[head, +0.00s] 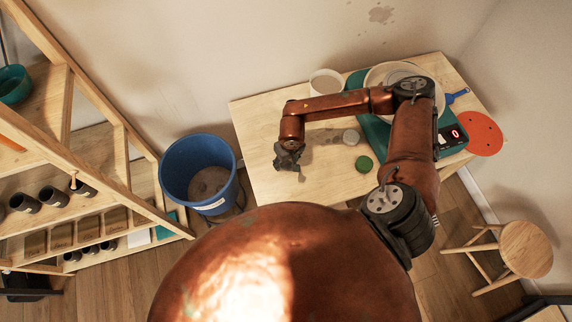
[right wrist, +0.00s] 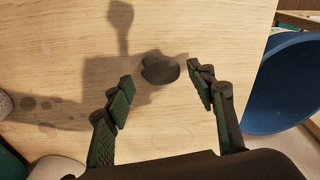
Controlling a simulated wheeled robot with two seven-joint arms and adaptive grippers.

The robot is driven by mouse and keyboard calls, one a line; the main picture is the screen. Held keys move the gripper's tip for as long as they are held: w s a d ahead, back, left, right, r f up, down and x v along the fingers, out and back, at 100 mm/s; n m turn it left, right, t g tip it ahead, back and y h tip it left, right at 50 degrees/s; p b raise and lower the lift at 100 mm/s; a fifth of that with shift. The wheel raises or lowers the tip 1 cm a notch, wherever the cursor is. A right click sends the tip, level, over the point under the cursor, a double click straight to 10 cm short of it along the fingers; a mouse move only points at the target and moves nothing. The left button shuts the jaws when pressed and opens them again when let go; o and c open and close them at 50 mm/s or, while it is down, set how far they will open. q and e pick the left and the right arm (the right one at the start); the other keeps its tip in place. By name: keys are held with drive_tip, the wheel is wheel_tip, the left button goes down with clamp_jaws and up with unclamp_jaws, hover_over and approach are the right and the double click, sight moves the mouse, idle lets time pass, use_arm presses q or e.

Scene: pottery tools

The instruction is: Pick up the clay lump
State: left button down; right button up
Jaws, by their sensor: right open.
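A dark grey, rounded lump (right wrist: 160,69), which looks like the clay lump, lies on the light wooden table (right wrist: 60,60) in the right wrist view. My right gripper (right wrist: 161,80) is open, and the lump shows between its two fingertips with a gap on each side. I cannot tell how high the fingers are above the table. In the head view the right gripper (head: 287,160) hangs over the left part of the table, and the lump is hidden or cannot be told apart from it. My left gripper is not in view.
A blue bucket (head: 199,150) stands at the table's left edge. A grey round piece (head: 350,137), a green disc (head: 364,164) and a white pot (head: 325,82) are on the table. A teal potter's wheel with a scale display (head: 452,136) is partly behind my arm. A stool (head: 526,249) stands right.

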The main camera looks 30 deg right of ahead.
sight(286, 165)
drive_tip(key=shift+w+f, duration=0.1)
drive_tip(key=shift+f, duration=1.15)
drive_tip(key=shift+c, duration=0.5)
drive_tip(key=c, duration=1.1)
